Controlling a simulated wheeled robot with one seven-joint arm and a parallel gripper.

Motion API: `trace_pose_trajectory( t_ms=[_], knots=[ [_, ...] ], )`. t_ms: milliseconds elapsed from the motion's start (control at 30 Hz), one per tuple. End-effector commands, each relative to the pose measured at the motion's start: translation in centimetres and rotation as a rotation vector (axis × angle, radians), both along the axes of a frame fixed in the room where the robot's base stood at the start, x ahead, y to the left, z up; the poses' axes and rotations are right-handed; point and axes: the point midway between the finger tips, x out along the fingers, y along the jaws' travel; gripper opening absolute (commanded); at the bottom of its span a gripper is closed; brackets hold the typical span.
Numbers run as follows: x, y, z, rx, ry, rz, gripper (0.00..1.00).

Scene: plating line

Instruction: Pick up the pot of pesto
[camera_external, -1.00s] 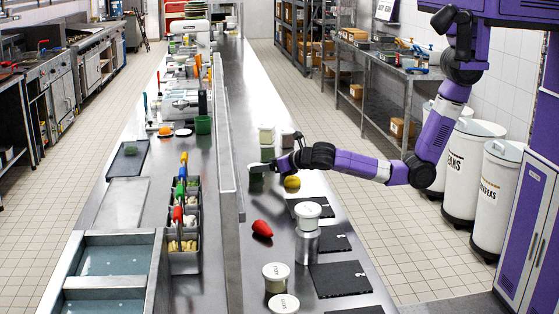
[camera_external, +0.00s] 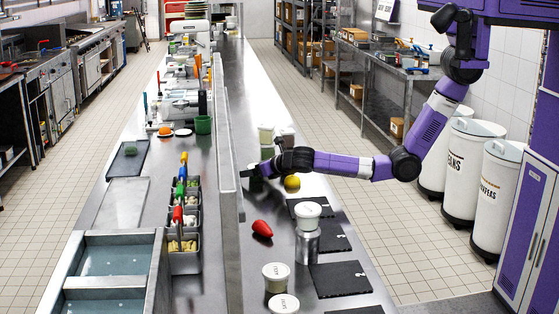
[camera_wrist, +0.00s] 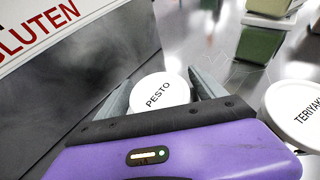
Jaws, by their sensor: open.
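The pot of pesto (camera_wrist: 161,90) shows in the wrist view by its round white lid marked PESTO. It sits between the two fingers of my gripper (camera_wrist: 165,86), which are apart, one on each side of the lid. I cannot tell whether either finger touches it. In the external view my gripper (camera_external: 250,172) is low over the steel counter, by the raised divider. The pot cannot be made out clearly there, as the gripper covers that spot.
A teriyaki pot (camera_wrist: 294,112) stands close on the right in the wrist view, with a green container (camera_wrist: 258,44) behind. A yellow item (camera_external: 292,182), red pepper (camera_external: 262,229) and steel canister (camera_external: 307,243) stand nearby. The divider (camera_external: 231,165) runs along the left.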

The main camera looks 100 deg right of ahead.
Motion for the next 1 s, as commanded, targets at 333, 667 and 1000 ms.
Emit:
trace_pose_trajectory(
  t_ms=[333,667,1000],
  knots=[
    [0.0,0.0,0.0,0.000,0.000,0.000,0.32],
    [0.0,0.0,0.1,0.000,-0.001,0.000,0.18],
    [0.0,0.0,3.5,-0.001,-0.005,0.000,0.18]
  ],
)
